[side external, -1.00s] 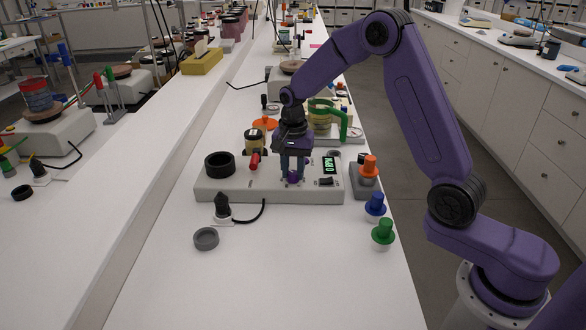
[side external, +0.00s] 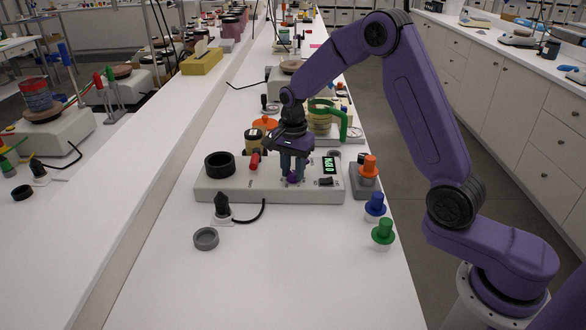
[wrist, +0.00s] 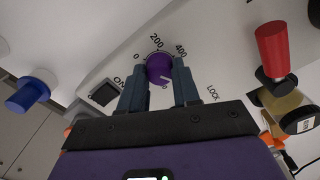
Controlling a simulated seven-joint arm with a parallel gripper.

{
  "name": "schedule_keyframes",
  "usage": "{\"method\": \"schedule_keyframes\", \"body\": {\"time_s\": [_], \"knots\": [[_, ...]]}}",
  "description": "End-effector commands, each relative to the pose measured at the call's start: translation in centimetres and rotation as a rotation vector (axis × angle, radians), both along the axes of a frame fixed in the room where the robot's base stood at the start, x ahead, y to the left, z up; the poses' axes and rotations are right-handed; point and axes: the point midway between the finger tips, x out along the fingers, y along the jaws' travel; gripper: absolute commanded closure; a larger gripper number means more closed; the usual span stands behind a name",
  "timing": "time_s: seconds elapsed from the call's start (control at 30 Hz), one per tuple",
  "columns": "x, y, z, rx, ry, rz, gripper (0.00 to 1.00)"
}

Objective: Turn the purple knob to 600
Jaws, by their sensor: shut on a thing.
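The purple knob (wrist: 159,66) is on the sloped front of the white device (side external: 240,190), with printed marks 0, 200 and 400 around it in the wrist view. A pale pointer line shows on the knob's lower part; I cannot read its exact setting. My gripper (wrist: 160,76) is shut on the knob, one finger on each side. In the side view the knob (side external: 293,179) shows small between the fingertips of my gripper (side external: 293,176). The green display (side external: 329,165) is on the device, right of the gripper; its digits are too small to read surely.
A black switch (wrist: 104,93) and the word LOCK are near the knob. Free table lies in front.

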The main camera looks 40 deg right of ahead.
Motion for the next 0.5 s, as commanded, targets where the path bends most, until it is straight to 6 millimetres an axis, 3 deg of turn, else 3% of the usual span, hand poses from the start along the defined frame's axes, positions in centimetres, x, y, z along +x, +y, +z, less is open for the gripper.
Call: {"method": "schedule_keyframes", "body": {"time_s": [0.03,0.07,0.1,0.5], "knots": [[0.08,0.01,0.14,-0.001,-0.003,0.001,0.99],[0.08,0.01,0.14,-0.001,-0.003,0.001,0.59],[0.08,0.01,0.14,-0.001,-0.003,0.002,0.46],[0.08,0.01,0.53,0.000,-0.004,0.002,0.43]]}}
